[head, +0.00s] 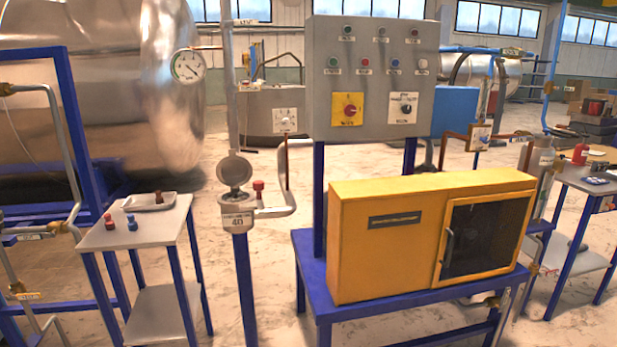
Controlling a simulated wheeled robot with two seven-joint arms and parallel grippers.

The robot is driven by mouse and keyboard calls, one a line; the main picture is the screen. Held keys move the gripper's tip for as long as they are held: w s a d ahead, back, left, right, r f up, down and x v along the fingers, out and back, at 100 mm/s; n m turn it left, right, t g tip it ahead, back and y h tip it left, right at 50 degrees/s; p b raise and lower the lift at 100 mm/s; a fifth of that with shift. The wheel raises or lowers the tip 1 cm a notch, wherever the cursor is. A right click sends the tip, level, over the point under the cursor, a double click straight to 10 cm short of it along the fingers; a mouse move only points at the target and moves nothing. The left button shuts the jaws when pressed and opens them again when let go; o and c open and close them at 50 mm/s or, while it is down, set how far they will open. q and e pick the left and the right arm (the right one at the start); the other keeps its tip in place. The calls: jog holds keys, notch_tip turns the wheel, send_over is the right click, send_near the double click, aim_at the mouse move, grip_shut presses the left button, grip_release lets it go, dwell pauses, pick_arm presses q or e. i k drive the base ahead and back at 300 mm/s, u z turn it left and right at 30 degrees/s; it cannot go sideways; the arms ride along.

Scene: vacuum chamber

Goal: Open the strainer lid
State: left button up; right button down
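The strainer (238,201) is a small grey round pot on a blue post, left of the middle in the head view. A label plate (237,221) is on its front. Its round grey lid (235,170) stands tilted up above the back of the pot, and the top of the pot looks uncovered. A red-topped fitting (259,192) is on the pipe just to the right of the pot. Neither of my grippers is in view.
A side table (145,238) with a tray (150,202) and small red and blue parts stands to the left. A yellow cabinet (425,235) on a blue stand is to the right, below a grey control panel (372,78). A pressure gauge (188,66) is upper left.

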aim_at(234, 168)
jog(key=u, duration=1.3)
jog(key=i, duration=1.15)
jog(key=z, duration=0.35)
jog(key=i, duration=0.8)
jog(key=z, duration=0.75)
